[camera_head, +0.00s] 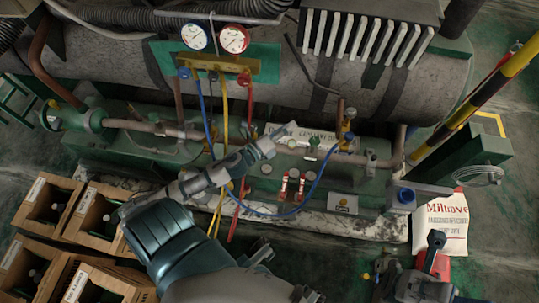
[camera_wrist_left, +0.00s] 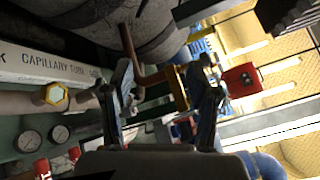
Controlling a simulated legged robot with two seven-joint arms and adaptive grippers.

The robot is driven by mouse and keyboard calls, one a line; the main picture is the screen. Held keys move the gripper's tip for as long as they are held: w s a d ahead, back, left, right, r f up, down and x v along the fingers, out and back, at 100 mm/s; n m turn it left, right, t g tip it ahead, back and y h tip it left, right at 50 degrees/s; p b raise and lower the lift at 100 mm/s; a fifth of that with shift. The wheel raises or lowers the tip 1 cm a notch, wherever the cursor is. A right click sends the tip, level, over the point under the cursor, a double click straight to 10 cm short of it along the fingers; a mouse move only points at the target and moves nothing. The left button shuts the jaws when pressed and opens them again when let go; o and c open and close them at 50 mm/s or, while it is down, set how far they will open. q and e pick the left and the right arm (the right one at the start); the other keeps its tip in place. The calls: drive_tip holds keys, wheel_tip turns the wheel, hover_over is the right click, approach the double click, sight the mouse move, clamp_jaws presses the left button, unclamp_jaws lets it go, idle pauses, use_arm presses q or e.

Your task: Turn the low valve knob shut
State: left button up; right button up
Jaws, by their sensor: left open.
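A brass gauge manifold (camera_head: 215,68) hangs on the large grey tank in the head view. It has two round gauges, a blue knob (camera_head: 184,73) at its left end and a red knob (camera_head: 244,79) at its right end. The blue knob looks like the low valve knob; whether it is turned shut cannot be told. My left gripper (camera_head: 283,133) is right of and below the manifold, over the green base, apart from the blue knob. In the left wrist view its two fingers (camera_wrist_left: 165,100) are spread, with a copper pipe (camera_wrist_left: 130,50) beyond them.
Blue, yellow and red hoses (camera_head: 224,110) hang from the manifold. A white capillary-tube label (camera_wrist_left: 50,65) and small gauges (camera_wrist_left: 28,141) lie left in the wrist view. Wooden crates (camera_head: 88,215) stand at lower left, and a white bag (camera_head: 440,225) lies at right.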

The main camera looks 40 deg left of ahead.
use_arm(q)
drive_tip(key=s+f+n+g+y, duration=0.4)
drive_tip(key=s+f+n, duration=0.3)
drive_tip(key=f+n, duration=0.3)
drive_tip(key=shift+s+a+n+g+y, duration=0.2)
drive_tip(key=shift+s+n+g+y, duration=0.25)
drive_tip(key=shift+n, duration=0.35)
drive_tip(key=shift+w, duration=0.1)
